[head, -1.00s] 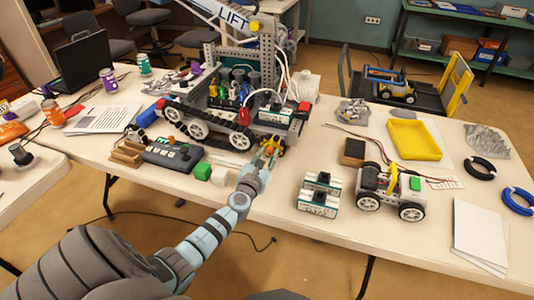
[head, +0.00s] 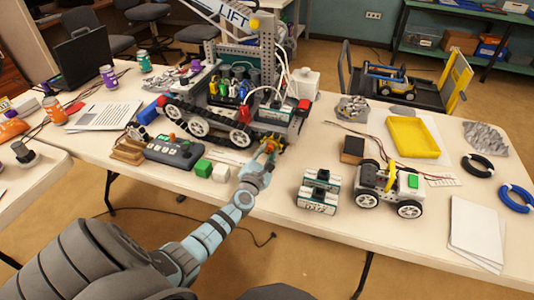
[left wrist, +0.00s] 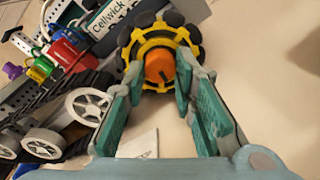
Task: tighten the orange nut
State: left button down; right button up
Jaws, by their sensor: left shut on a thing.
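The orange nut (left wrist: 160,67) sits at the centre of a wheel (left wrist: 172,45) with a yellow hub and black rollers, in the left wrist view. The wheel is on the near right corner of the large tracked robot (head: 225,125). My left gripper (left wrist: 162,82) has its teal-padded fingers on both sides of the nut, shut on it. In the head view my left gripper (head: 268,152) reaches the wheel from the front and mostly hides the nut. My right gripper is in neither view.
A yellow tray (head: 413,138) lies further back.

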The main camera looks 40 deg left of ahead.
pick_arm(q)
jog(key=c, duration=1.3)
grip_release()
jog(key=shift+s, duration=0.1)
jog(key=v, duration=1.2)
jog(key=shift+d, duration=0.1)
